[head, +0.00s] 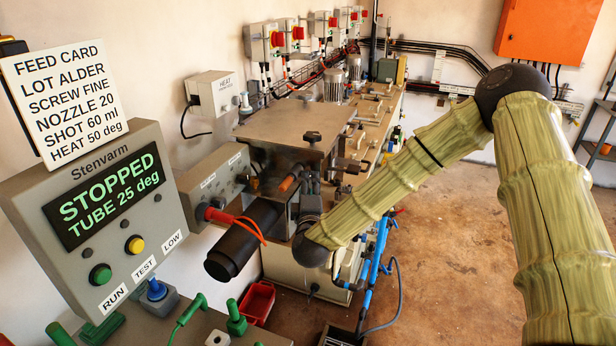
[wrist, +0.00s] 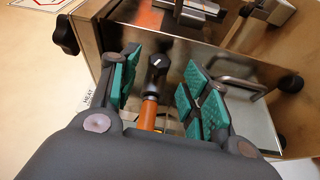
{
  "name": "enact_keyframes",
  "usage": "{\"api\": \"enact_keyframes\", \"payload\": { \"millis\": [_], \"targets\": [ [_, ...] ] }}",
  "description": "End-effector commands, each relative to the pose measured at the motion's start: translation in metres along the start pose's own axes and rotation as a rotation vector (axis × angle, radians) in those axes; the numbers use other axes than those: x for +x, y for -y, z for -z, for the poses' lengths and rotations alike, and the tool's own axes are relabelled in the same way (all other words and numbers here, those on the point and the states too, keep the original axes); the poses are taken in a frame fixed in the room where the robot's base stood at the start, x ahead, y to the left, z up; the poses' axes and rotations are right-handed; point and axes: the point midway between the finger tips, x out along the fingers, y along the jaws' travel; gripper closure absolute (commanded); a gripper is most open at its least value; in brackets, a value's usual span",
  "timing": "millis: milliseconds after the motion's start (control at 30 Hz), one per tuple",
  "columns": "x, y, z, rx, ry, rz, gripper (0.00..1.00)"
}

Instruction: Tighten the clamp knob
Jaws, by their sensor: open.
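In the wrist view my gripper (wrist: 159,72) is open, with teal pads on both fingers. A black knob (wrist: 158,61) with a white mark stands between the fingers, close to the fingertips, with visible room on both sides. It lines up with an orange-copper rod (wrist: 149,112) below it. I cannot tell for certain that this is the clamp knob. In the head view my arm reaches to the front of the metal machine (head: 290,130), where the gripper is small and partly hidden. An orange-copper part (head: 289,182) shows there too.
In the wrist view another black knob (wrist: 65,36) sits at the left of the metal housing. In the head view a black cylinder (head: 240,242) with an orange cable juts forward. The control panel (head: 100,225) reads STOPPED, TUBE 25 deg. Floor (head: 450,250) is open at right.

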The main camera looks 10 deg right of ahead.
Motion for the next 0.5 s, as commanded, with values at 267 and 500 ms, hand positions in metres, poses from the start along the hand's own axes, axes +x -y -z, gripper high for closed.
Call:
{"api": "enact_keyframes", "payload": {
  "millis": [267, 500],
  "targets": [
    [0.029, -0.001, -0.001, 0.001, 0.001, -0.001, 0.53],
    [0.035, 0.0, 0.0, -0.001, -0.001, 0.0, 0.53]
  ]
}}
